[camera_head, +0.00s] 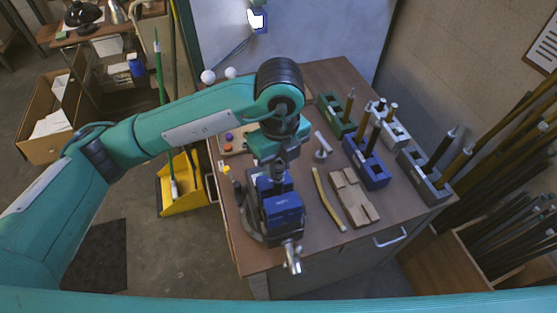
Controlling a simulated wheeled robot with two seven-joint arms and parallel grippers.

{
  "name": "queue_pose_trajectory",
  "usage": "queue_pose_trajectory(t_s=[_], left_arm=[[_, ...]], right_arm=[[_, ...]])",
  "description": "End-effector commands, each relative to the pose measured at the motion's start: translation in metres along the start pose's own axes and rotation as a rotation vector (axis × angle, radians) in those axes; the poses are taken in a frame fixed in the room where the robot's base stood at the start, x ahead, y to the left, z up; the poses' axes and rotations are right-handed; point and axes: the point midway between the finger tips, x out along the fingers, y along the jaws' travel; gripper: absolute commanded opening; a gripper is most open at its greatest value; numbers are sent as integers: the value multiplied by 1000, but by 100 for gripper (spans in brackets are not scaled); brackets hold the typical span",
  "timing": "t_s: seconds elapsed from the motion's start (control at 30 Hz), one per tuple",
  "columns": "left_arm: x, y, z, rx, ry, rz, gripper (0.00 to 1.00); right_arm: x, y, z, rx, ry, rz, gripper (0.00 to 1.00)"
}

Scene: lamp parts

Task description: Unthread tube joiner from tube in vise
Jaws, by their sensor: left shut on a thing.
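The blue vise (283,212) stands at the front left corner of the wooden table, with its metal handle at the near edge. My left arm reaches in from the left, and my left gripper (277,172) points down directly over the vise jaws. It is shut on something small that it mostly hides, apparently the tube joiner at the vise. The tube and the joint between the two parts are too hidden and small to make out. My right gripper is not in view.
Green (334,118), blue (366,166), white (396,132) and grey (421,178) holders with upright tubes stand to the right. A wooden block (352,197) and a yellow strip (327,200) lie right of the vise. Two white bulbs (209,77) are at the back left.

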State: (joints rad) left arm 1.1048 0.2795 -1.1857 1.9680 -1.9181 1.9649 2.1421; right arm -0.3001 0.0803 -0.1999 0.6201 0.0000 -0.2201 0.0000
Motion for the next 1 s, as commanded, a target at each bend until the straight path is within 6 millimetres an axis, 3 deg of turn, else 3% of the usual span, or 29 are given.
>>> queue_pose_trajectory(t_s=[0.4,0.77,0.9,0.93,1.0], left_arm=[[-1,0,0,-436,2,5,0],[0,0,0,-464,1,5,0],[-2,1,0,-564,1,6,0],[-1,0,0,-571,0,5,21],[0,0,0,-567,0,5,7]], right_arm=[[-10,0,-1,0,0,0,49],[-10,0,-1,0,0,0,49],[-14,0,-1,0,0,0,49],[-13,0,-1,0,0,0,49],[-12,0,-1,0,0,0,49]])
